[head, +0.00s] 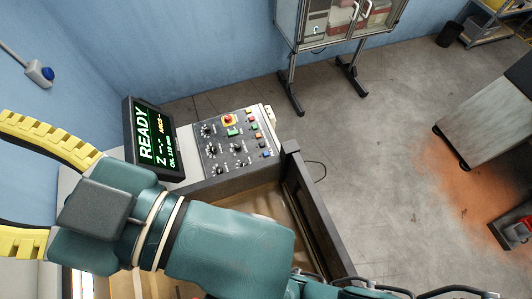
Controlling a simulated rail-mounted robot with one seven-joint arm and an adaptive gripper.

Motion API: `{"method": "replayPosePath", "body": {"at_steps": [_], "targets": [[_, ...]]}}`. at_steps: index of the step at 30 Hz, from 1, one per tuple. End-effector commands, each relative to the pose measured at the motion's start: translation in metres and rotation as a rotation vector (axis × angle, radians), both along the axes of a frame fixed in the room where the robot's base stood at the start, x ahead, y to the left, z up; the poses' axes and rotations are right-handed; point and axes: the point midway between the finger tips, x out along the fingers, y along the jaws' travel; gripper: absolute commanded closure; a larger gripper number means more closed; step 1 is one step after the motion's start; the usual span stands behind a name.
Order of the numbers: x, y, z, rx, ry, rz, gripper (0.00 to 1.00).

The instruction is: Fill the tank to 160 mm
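The tank (318,222) is at the bottom centre, with a dark rim and a brownish inside. My teal arm crosses over it and hides much of it. A dark display (150,140) stands behind at the left and shows READY, a Z line, an ARCS line and an OIL reading in mm. The OIL figure is too small to read surely. Right of it, the control panel (222,157) carries several black knobs, a red button on yellow (229,120), and small green, orange and blue buttons. My gripper is not in view.
A glass-fronted cabinet (335,25) on dark legs stands at the back. A grey-topped bench (490,120) is at the right, with a rusty stain on the floor beside it. A black bin (449,34) is at the far right. The floor between is clear.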

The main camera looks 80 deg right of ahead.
Motion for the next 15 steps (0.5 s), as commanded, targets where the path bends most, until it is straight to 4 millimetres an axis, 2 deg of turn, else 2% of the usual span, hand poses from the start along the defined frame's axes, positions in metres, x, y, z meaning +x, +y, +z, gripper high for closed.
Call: {"method": "replayPosePath", "body": {"at_steps": [2,11,15], "targets": [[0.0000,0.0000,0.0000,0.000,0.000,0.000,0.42],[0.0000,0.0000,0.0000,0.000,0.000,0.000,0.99],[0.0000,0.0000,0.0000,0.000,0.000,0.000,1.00]]}}
